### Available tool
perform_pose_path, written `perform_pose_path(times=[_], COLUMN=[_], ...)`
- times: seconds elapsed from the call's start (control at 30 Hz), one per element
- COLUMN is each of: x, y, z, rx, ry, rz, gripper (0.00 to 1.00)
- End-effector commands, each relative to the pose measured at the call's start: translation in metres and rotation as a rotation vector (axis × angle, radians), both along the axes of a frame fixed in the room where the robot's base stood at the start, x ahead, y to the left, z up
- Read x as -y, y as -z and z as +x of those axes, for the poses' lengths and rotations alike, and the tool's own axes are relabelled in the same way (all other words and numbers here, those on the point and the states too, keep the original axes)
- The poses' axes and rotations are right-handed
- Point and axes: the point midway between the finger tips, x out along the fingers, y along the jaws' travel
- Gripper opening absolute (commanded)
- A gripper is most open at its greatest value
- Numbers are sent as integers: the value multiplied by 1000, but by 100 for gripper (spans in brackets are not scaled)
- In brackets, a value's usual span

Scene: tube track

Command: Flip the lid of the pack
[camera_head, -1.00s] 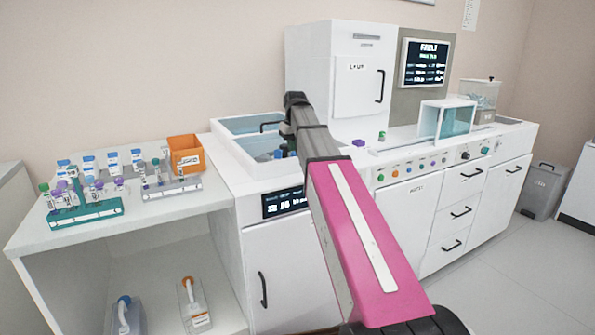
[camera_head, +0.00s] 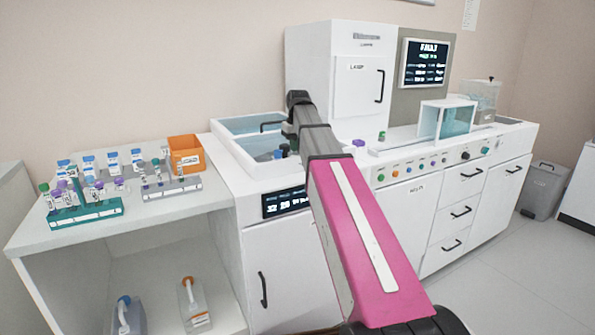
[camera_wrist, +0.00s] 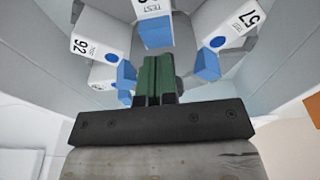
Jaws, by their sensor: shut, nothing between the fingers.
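Several white packs with blue parts stand in a ring inside a grey round well in the wrist view. One pack (camera_wrist: 97,45) labelled 92 is at left, with a blue lid (camera_wrist: 126,74). Another pack (camera_wrist: 232,35) labelled 57 is at right, with a blue lid (camera_wrist: 207,66). A middle pack (camera_wrist: 155,8) with a blue lid (camera_wrist: 156,34) is straight beyond the fingertips. My gripper (camera_wrist: 156,62) has green fingers that are shut and empty, pointing at the middle lid. I cannot tell whether they touch it. In the head view, my arm reaches into the analyser's open basin.
The open basin (camera_head: 238,151) has a white rim around the work area. The side table at left holds tube racks (camera_head: 88,213) and an orange box (camera_head: 186,154). A tall white cabinet (camera_head: 310,60) stands behind my arm.

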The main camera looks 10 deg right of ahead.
Motion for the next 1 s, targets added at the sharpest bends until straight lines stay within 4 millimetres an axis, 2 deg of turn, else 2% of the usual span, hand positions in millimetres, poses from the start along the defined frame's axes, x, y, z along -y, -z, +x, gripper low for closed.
perform_pose_path(times=[0.23,1.0], x=[0,0], y=[-8,-60], z=[1,1], rx=[1,0], ry=[0,0], rz=[0,0], gripper=[0,0])
